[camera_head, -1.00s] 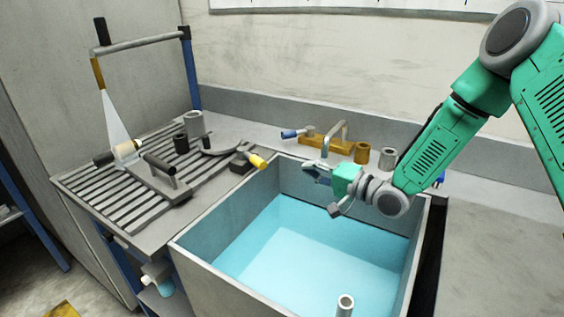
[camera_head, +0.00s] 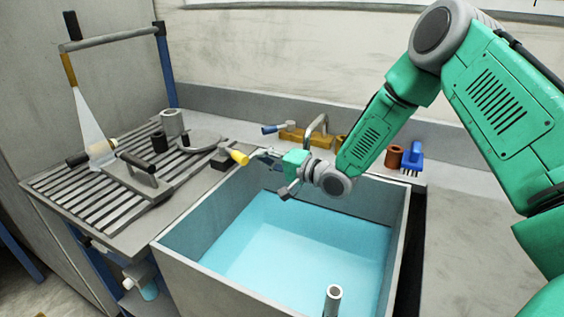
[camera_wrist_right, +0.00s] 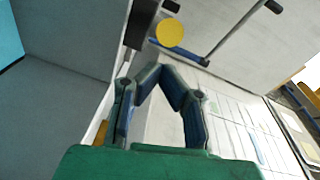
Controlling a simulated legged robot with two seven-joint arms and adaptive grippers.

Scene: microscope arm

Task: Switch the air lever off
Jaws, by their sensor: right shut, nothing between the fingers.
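A lever with a yellow handle (camera_head: 237,156) sits on a dark base (camera_head: 221,161) at the sink's back left corner. A second lever with a blue handle (camera_head: 271,129) is on the brass tap block behind the sink. No label shows which is the air lever. My right gripper (camera_head: 260,153) is over the sink's back left, just right of the yellow handle. Its fingers are shut and empty. In the right wrist view, the round yellow handle end (camera_wrist_right: 170,32) is just beyond the fingertips (camera_wrist_right: 161,66); I cannot tell whether they touch. My left gripper is not in view.
The sink (camera_head: 168,251) holds blue water and an upright pipe (camera_head: 333,300). A brass tap block (camera_head: 318,139), a copper cup (camera_head: 394,156) and a blue brush (camera_head: 414,158) stand behind it. A slatted drainboard (camera_head: 75,187) with several fittings lies left.

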